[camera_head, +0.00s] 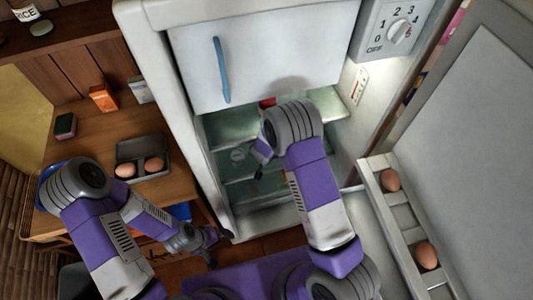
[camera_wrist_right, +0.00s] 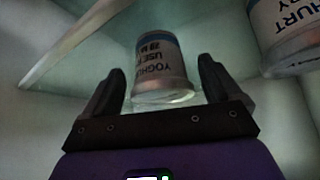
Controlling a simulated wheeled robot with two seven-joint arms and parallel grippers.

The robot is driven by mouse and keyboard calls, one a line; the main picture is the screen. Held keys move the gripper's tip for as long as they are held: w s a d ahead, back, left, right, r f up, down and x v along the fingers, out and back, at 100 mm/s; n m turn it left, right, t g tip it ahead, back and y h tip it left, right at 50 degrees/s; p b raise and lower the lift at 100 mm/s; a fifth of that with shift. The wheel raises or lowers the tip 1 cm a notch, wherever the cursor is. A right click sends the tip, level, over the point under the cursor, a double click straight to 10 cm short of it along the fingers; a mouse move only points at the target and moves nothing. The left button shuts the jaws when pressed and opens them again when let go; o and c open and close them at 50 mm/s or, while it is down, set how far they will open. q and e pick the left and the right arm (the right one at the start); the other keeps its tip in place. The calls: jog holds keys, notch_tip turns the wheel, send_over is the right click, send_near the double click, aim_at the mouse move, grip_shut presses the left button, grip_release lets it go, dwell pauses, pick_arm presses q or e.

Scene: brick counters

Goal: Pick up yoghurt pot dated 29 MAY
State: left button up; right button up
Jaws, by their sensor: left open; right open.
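In the right wrist view a white yoghurt pot (camera_wrist_right: 160,68) with dark print appears upside down between the fingers of my right gripper (camera_wrist_right: 160,66). That gripper is open, with a finger on each side of the pot and visible gaps. A second yoghurt pot (camera_wrist_right: 288,35) is cut off at the upper right, outside the fingers. In the head view my right arm reaches into the open fridge (camera_head: 190,110) and hides much of its inside. My left gripper (camera_head: 216,247) is open and empty, low outside the fridge.
Fridge shelves (camera_head: 335,105) and walls lie close around my right arm. The open fridge door (camera_head: 470,130) stands at the right, with eggs (camera_head: 426,254) in its rack. The freezer door (camera_head: 265,55) is closed above. A wooden counter (camera_head: 90,140) at left bears an egg tray (camera_head: 128,148) and small boxes.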

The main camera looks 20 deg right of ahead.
jog(key=shift+x, duration=0.75)
jog(key=c, duration=1)
jog(key=shift+r, duration=0.2)
